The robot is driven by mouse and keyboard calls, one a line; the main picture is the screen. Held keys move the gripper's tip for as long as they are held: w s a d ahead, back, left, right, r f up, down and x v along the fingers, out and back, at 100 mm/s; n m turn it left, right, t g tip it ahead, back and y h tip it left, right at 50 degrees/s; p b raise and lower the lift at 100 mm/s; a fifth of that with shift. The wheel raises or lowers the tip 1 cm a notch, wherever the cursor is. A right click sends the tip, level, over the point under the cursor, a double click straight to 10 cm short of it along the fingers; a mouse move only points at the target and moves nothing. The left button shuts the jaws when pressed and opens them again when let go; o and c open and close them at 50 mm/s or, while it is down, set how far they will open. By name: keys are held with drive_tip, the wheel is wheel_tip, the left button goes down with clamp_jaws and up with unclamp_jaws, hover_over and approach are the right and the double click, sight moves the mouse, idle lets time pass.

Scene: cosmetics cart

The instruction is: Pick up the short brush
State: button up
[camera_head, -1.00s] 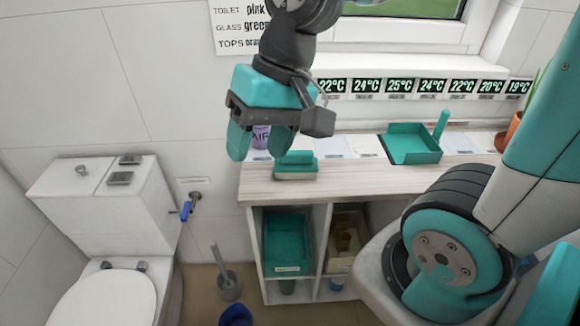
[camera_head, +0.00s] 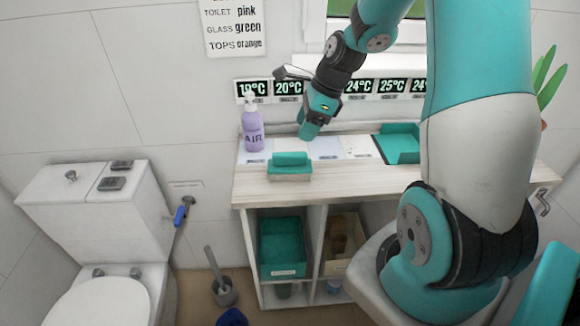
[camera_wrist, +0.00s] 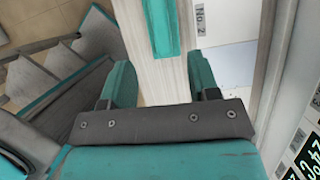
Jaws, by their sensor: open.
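The short brush (camera_head: 289,160), a teal block-shaped brush with a pale lower edge, lies on the pale wooden counter (camera_head: 345,182) near its left end. My gripper (camera_head: 309,134) is above the counter, behind and slightly right of the brush, pointing down. In the wrist view, my gripper's two teal fingers (camera_wrist: 160,85) are spread with bare counter between them. A teal piece, seemingly the brush (camera_wrist: 161,28), shows beyond the fingers at the top edge, partly cut off. The gripper is empty and apart from it.
A purple pump bottle (camera_head: 253,130) stands at the counter's back left. A teal tray (camera_head: 398,145) is right of my gripper. Temperature displays (camera_head: 289,88) line the wall behind. A toilet (camera_head: 105,230) and a toilet brush (camera_head: 222,290) are at the lower left.

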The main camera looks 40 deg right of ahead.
sight(291, 153)
drive_tip(key=p+x, duration=0.1)
drive_tip(key=x, duration=0.8)
drive_tip(key=shift+w+a+f, duration=0.1)
drive_tip(key=shift+w+f, duration=0.05)
drive_tip(key=shift+f, duration=0.15)
drive_tip(key=shift+c, duration=0.2)
clamp_jaws()
